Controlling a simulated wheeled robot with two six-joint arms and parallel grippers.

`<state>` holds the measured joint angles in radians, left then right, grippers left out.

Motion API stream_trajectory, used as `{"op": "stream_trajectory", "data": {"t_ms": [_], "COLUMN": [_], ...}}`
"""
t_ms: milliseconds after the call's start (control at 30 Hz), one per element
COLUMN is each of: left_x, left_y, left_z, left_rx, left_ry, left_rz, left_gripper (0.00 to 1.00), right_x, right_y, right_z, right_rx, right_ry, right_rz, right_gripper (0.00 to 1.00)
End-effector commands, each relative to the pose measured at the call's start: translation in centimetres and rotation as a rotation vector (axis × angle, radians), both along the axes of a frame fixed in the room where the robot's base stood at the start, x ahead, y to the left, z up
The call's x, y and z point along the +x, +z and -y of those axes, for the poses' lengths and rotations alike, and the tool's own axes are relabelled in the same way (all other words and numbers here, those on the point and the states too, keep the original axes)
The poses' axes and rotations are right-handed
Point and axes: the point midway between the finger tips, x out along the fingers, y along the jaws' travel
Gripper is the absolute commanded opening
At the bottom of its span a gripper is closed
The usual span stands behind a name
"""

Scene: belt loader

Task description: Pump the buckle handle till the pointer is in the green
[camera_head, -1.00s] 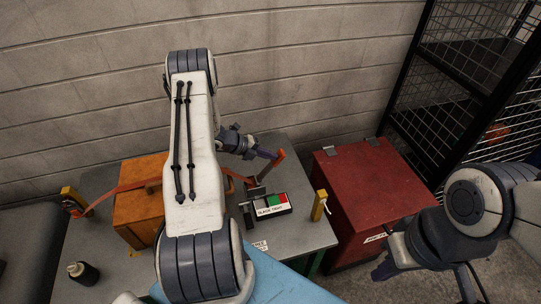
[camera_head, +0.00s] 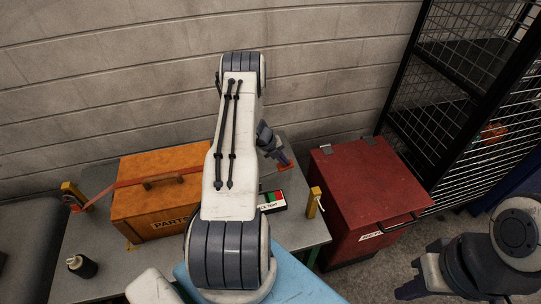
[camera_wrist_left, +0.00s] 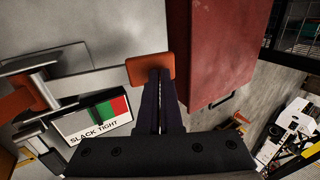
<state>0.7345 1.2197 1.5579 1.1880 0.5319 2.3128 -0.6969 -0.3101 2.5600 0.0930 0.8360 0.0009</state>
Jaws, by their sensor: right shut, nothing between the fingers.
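The buckle handle ends in an orange grip (camera_wrist_left: 150,68); in the head view the grip (camera_head: 286,167) is swung low to the right. My left gripper (camera_wrist_left: 160,82) has its dark fingers close together at this grip, apparently shut on the handle. In the head view my left gripper (camera_head: 281,157) is partly hidden by its arm. The gauge (camera_wrist_left: 92,120) reads SLACK TIGHT, with green and red fields. A dark mark lies near the green's left side; I cannot tell surely whether it is the pointer. My right gripper (camera_head: 408,288) is shut and empty at the lower right.
An orange parts box (camera_head: 130,203) stands left on the grey table (camera_head: 92,235) under an orange strap (camera_head: 125,184). A yellow post (camera_head: 313,202) stands at the table's right end. A red box (camera_head: 365,185) is right of it.

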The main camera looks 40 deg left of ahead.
Motion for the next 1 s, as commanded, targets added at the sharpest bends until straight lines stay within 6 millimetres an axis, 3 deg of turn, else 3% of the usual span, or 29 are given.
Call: {"op": "stream_trajectory", "data": {"t_ms": [33,333,1000], "left_x": [0.2,1.0,1.4], "left_y": [-1.0,-3.0,-4.0], "left_z": [0.2,0.6,1.2], "left_rx": [-0.001,-0.002,-0.001], "left_ry": [0.000,0.002,-0.003], "left_rz": [0.000,0.001,-0.002], "left_gripper": [0.00,0.00,0.00], "right_x": [0.0,0.0,0.0], "right_y": [-0.9,-2.5,-3.1], "right_z": [0.0,0.0,0.0], "right_rx": [0.000,0.000,0.000], "right_ry": [-0.001,-0.002,-0.001], "right_rz": [0.000,0.000,0.000], "right_gripper": [0.00,0.00,0.00]}}
